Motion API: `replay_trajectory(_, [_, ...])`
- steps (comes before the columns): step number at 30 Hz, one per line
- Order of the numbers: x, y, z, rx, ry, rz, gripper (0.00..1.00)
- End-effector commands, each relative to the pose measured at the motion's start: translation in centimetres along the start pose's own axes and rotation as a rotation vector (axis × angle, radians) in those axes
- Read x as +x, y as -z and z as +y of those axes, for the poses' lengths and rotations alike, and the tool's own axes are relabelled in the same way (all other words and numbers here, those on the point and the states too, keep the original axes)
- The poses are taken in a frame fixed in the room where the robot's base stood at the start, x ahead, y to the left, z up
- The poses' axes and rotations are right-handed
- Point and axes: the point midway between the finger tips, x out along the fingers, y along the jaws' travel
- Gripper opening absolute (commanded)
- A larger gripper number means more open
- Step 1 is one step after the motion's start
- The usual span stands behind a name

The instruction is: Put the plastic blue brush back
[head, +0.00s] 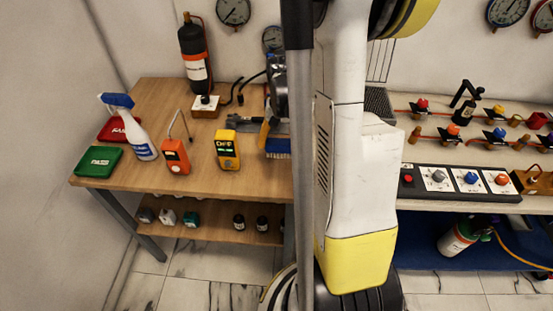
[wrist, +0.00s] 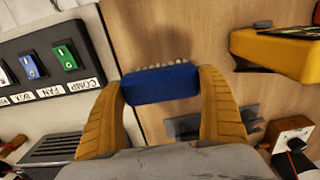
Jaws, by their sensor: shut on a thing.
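The blue brush (wrist: 160,84) sits between the two orange fingers of my gripper (wrist: 163,78) in the wrist view, with pale bristle tips along its far edge. My gripper is shut on it. In the head view the blue brush (head: 278,147) shows at the right end of the wooden table, just left of my arm, with an orange finger beside it. Much of my gripper is hidden there by the arm and column. I cannot tell whether the brush touches the table.
The wooden table (head: 120,188) holds a yellow meter (head: 227,150), an orange device (head: 175,157), a spray bottle (head: 140,140), and green (head: 98,161) and red (head: 119,130) cases. A black cylinder (head: 194,60) stands behind. A switch panel (head: 460,182) lies on the right bench.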

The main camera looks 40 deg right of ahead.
Motion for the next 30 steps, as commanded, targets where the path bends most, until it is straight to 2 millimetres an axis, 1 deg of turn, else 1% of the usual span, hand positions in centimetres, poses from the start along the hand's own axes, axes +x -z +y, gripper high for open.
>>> replay_trajectory(1, [0.5, -0.1, -0.6, -0.002, 0.0, 0.0, 0.48])
replay_trajectory(3, [0.7, -0.2, -1.1, -0.001, 0.0, 0.0, 0.48])
replay_trajectory(7, [1.5, -0.2, -1.3, 0.001, 0.0, 0.0, 0.48])
replay_trajectory(13, [4.6, -0.2, -1.2, 0.001, 0.0, 0.0, 0.48])
replay_trajectory(15, [4.9, -0.2, -1.2, 0.001, 0.001, 0.0, 0.48])
replay_trajectory(21, [4.7, -0.2, -1.2, 0.001, 0.001, 0.0, 0.48])
replay_trajectory(25, [5.2, -0.2, -1.2, 0.001, 0.001, 0.0, 0.48])
replay_trajectory(26, [5.1, -0.2, -1.2, 0.001, 0.001, 0.0, 0.92])
replay_trajectory(27, [5.0, -0.2, -1.2, 0.001, 0.001, 0.0, 1.0])
replay_trajectory(30, [5.0, -0.2, -1.2, 0.001, 0.001, 0.0, 1.0])
